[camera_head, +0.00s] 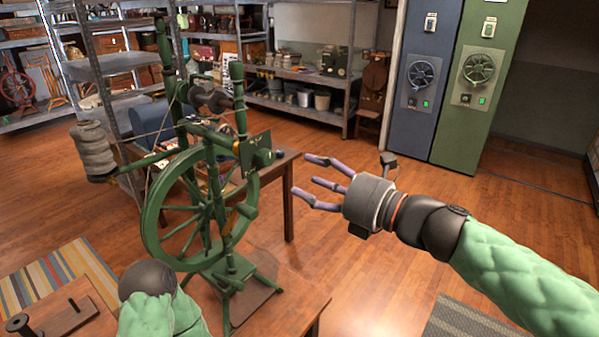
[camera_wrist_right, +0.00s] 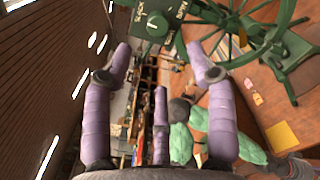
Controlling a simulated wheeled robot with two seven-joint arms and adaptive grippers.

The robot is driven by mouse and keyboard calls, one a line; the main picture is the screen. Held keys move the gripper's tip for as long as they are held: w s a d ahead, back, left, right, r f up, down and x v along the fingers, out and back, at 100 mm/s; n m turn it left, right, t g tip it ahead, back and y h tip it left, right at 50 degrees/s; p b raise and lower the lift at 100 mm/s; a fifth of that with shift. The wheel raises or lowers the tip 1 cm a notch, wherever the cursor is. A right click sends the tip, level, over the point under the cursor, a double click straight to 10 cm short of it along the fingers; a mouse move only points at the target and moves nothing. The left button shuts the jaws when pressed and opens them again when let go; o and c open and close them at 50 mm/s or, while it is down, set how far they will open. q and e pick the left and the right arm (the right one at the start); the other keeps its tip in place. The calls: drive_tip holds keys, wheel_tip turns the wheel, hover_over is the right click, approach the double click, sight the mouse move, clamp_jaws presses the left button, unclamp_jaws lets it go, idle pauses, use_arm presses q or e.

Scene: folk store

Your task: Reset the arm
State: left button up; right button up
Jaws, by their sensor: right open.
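My right gripper (camera_head: 322,183) is open and empty in the head view. It hangs in the air to the right of a green spinning wheel (camera_head: 165,235), apart from it. Its purple fingers are spread around nothing in the right wrist view (camera_wrist_right: 160,85). My left arm shows low in the head view at the left, with a dark joint and green sleeve; its gripper is out of the picture. The spinning wheel stands on a wooden table, with a grey spool of yarn (camera_head: 94,150) at its left. Part of the wheel also shows in the right wrist view (camera_wrist_right: 265,50).
A wooden table (camera_head: 290,310) is in front, and another dark table (camera_head: 289,205) stands behind the wheel. Metal shelves (camera_head: 350,70) line the back. Blue (camera_head: 428,120) and green (camera_head: 468,130) cabinets stand at the back right. Open wooden floor lies around my right gripper.

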drive_tip(key=shift+s+d, duration=0.1)
drive_tip(key=shift+d, duration=0.05)
drive_tip(key=shift+f, duration=0.1)
